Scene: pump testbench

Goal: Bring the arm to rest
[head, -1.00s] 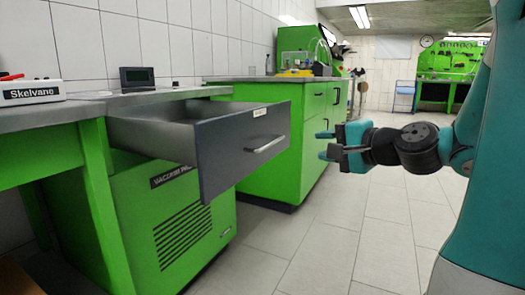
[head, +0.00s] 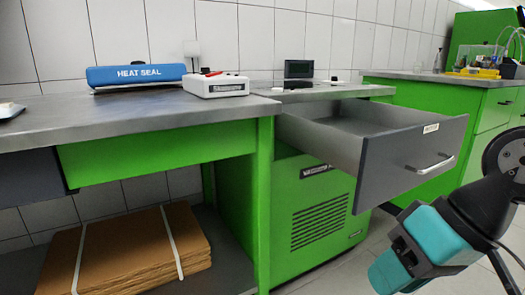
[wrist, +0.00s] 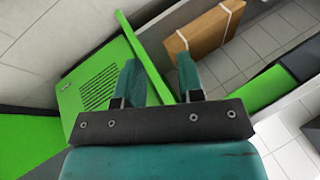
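My gripper (wrist: 159,72) shows in the wrist view with its two teal fingers spread apart and nothing between them. In the head view, my arm's teal and black parts are at the lower right, in front of and below the drawer's right end; the fingertips cannot be made out there. The grey drawer (head: 405,165) stands pulled out from the bench, with a bar handle on its front. The visible part of its inside looks empty. I cannot tell whether my arm touches it.
A green cabinet (head: 318,215) with vents stands below the drawer. A heat sealer (head: 137,75) and a white box (head: 217,86) are on the bench (head: 150,113). Cardboard sheets (head: 125,250) lie on the lower shelf. Tiled floor shows at the lower right.

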